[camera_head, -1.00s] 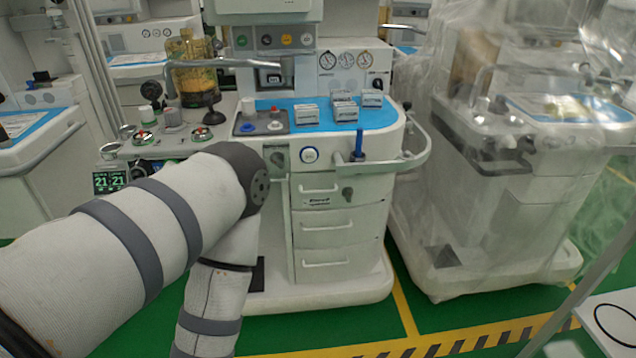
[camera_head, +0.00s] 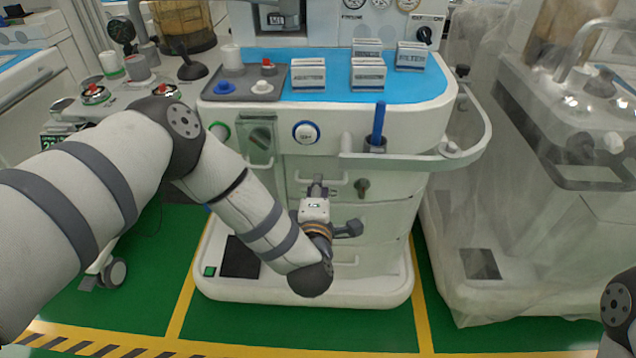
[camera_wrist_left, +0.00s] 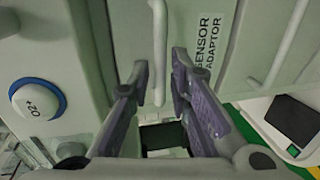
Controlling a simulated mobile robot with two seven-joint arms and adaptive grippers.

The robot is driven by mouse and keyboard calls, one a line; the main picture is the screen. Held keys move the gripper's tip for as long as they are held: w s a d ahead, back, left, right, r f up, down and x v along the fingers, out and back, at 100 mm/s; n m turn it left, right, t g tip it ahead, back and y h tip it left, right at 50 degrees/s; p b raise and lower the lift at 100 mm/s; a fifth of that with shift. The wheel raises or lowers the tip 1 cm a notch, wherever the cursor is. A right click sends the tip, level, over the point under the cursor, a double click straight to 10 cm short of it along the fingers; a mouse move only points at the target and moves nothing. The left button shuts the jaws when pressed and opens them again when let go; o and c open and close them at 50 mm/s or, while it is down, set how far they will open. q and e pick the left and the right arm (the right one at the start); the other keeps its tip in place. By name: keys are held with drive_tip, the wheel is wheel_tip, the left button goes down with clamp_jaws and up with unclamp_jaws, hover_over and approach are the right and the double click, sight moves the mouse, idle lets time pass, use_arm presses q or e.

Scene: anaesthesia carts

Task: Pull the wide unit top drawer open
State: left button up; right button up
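The wide unit top drawer (camera_head: 390,179) is a pale front below the cart's blue worktop, and it looks shut. Its bar handle (camera_wrist_left: 159,45) runs up and down in the left wrist view, beside a "SENSOR ADAPTOR" label. My left gripper (camera_head: 317,184) is at this drawer's handle, and its arm hides part of the drawers below. In the left wrist view, my left gripper's purple-grey fingers (camera_wrist_left: 160,80) are apart, one on each side of the bar, with gaps visible. My right gripper is out of view; only a part of my right arm shows at the right edge.
A rail (camera_head: 425,160) and a blue stick in a holder (camera_head: 379,125) project above the drawer. A round knob (camera_head: 305,132) is on the panel above. A plastic-covered cart (camera_head: 540,190) stands close on the right. Green floor is clear in front.

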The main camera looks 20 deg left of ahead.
use_arm(q)
drive_tip(key=shift+x, duration=1.35)
clamp_jaws()
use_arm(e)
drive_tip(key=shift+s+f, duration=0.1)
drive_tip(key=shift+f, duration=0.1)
use_arm(q)
drive_tip(key=shift+s, duration=0.15)
